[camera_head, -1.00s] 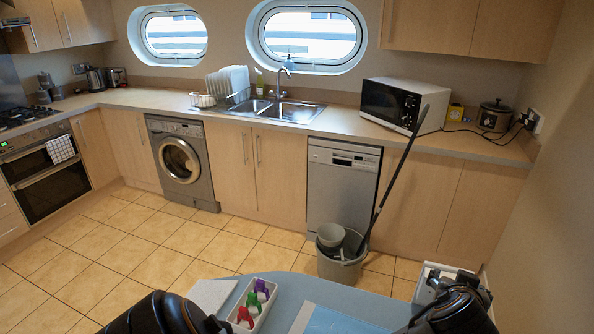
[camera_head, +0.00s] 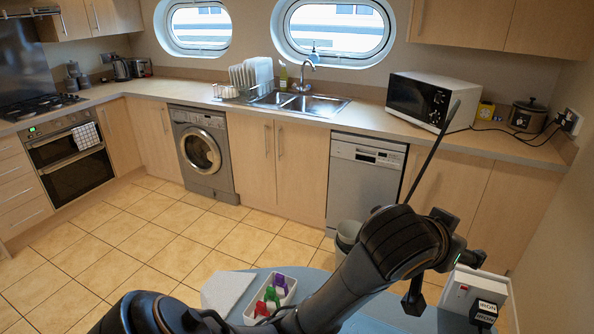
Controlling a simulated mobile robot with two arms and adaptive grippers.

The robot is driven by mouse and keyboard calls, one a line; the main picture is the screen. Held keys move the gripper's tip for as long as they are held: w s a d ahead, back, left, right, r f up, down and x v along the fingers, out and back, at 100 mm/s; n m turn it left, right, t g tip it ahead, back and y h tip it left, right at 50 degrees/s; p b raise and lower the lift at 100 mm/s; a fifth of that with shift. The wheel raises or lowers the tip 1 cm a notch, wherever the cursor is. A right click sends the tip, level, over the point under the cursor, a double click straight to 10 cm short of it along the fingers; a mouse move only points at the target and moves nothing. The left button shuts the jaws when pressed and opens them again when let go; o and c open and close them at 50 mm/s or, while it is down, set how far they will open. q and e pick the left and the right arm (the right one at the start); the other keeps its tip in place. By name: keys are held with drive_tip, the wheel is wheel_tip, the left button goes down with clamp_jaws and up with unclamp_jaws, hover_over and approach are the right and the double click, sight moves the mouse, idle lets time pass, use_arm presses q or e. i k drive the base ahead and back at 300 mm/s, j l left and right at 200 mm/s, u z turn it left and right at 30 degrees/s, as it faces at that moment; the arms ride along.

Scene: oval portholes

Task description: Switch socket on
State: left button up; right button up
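A white box (camera_head: 461,292) with a small red mark on its face stands at the lower right, behind dark labelled blocks (camera_head: 485,312). I cannot tell whether it is a switched socket. A wall socket (camera_head: 570,121) with black plugs is on the right wall above the counter; its switch is too small to read. My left arm reaches across the front from the lower left. My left gripper (camera_head: 443,281) looks open and empty, its fingertips spread beside the white box, one at its left and one near its top. I cannot tell whether they touch it. My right gripper is out of view.
A blue table (camera_head: 233,264) fills the near edge, with a tray of coloured pegs (camera_head: 270,297) on it. A grey bucket (camera_head: 347,236) with a mop handle (camera_head: 435,150) stands behind my arm. A microwave (camera_head: 433,101) and slow cooker (camera_head: 527,115) stand on the counter.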

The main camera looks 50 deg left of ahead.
sight(463, 288)
drive_tip(key=j+u, duration=0.15)
drive_tip(key=u, duration=0.45)
drive_tip(key=k+u, duration=0.15)
drive_tip(key=k, duration=0.25)
